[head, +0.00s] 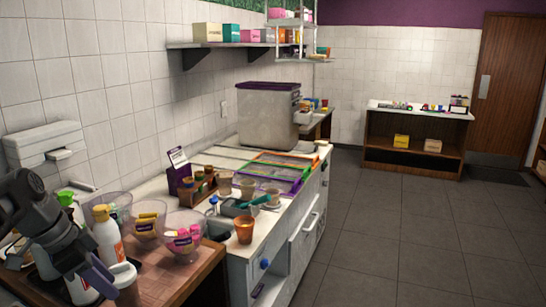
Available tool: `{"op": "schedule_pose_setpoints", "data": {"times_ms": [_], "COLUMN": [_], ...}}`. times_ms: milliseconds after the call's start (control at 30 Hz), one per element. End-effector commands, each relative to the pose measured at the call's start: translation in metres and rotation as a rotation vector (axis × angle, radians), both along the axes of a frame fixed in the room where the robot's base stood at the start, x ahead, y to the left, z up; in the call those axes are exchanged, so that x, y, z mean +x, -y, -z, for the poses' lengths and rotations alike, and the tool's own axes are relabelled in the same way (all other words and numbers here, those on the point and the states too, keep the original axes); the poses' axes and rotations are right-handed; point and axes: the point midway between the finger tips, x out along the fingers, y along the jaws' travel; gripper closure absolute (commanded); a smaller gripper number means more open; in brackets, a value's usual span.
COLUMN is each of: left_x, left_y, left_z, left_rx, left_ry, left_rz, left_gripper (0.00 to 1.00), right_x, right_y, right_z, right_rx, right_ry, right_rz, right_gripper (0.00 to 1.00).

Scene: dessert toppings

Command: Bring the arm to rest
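My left arm comes in from the left edge, and its dark grey gripper (62,268) hangs over the wooden counter (165,286) at the lower left. Its fingers look spread apart, with no object clearly between them. A white bottle with a tan cap (107,238) stands just right of it. Another white container (80,291) shows partly below the gripper, and I cannot tell whether they touch. My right gripper is not in view.
Clear bowls of toppings (184,237) and an orange cup (244,230) stand right of the gripper. A white freezer counter (296,207) with cups and a purple sign (180,172) lies beyond. The tiled floor (410,235) at right is clear.

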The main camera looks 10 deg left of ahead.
Motion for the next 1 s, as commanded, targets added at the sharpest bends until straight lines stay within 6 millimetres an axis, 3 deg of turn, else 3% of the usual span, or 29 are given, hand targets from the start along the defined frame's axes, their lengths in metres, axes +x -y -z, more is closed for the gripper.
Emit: {"op": "schedule_pose_setpoints", "data": {"times_ms": [367, 567, 667, 800, 867, 1000], "left_x": [0.030, 0.047, 0.051, 0.040, 0.026, -0.028], "left_y": [0.026, 0.055, 0.079, 0.131, 0.159, 0.221], "left_z": [0.070, 0.139, 0.184, 0.274, 0.315, 0.396], "left_rx": [-0.033, -0.060, -0.076, -0.104, -0.117, -0.144], "left_ry": [-0.059, -0.114, -0.151, -0.232, -0.270, -0.355], "left_rz": [-0.092, -0.183, -0.245, -0.369, -0.433, -0.588], "left_gripper": [0.67, 0.67, 0.67, 0.67, 0.67, 0.67], "right_x": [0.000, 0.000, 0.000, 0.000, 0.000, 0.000], "right_y": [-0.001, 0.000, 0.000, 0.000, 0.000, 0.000], "right_z": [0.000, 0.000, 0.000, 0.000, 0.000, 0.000], "right_rx": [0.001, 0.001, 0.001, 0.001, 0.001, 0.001], "right_ry": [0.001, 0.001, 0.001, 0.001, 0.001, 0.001], "right_rz": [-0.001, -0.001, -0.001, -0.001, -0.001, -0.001], "right_gripper": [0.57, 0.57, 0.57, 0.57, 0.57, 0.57]}}
